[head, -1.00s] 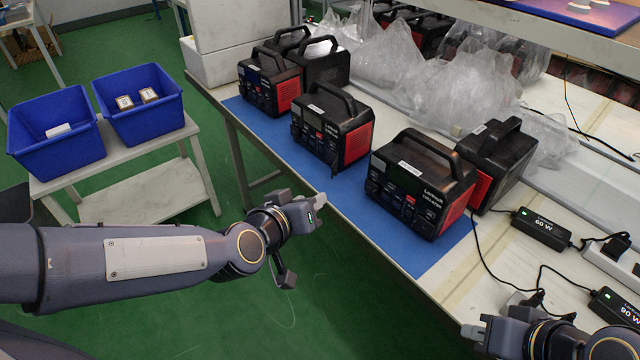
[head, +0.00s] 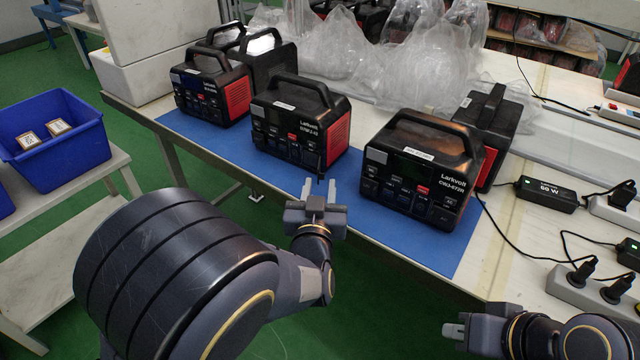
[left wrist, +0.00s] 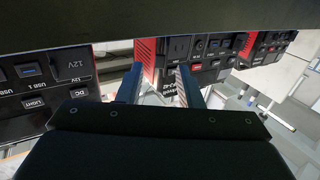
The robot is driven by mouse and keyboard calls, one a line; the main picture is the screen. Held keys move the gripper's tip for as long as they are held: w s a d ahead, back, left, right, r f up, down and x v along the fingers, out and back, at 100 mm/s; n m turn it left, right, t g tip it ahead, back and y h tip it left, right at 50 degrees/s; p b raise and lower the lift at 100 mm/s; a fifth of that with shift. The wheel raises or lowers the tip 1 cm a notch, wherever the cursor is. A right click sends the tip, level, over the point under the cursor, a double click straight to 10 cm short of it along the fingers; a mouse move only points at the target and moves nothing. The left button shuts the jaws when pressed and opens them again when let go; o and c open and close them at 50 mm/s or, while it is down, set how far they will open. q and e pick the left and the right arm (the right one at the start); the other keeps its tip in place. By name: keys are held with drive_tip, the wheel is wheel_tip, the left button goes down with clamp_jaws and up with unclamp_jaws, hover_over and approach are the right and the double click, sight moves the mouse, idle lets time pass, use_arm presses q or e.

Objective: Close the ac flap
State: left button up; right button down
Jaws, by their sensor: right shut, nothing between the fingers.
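Several black-and-red power stations stand on the blue mat. The middle one (head: 297,128) faces me, with ports along its front. A thin dark piece (head: 321,166), apparently its open AC flap, sticks out at its lower right front. My left gripper (head: 319,189) is open and empty, just in front of that piece, its fingers pointing at the station. Contact cannot be told. In the left wrist view the two fingers (left wrist: 158,86) are apart, with station fronts behind them and a dark band across the top. My right gripper (head: 454,331) is shut and empty at the lower right.
The right station (head: 419,168) stands close beside the middle one, another (head: 213,86) to its left. Clear plastic bags (head: 420,70) lie behind. Chargers (head: 546,194) and cables lie right. A blue bin (head: 55,140) is on a side table. Bare mat (head: 385,225) lies in front.

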sight(322, 171)
use_arm(q)
drive_tip(key=shift+w+d, duration=0.1)
drive_tip(key=shift+w, duration=1)
drive_tip(key=shift+c, duration=0.3)
clamp_jaws()
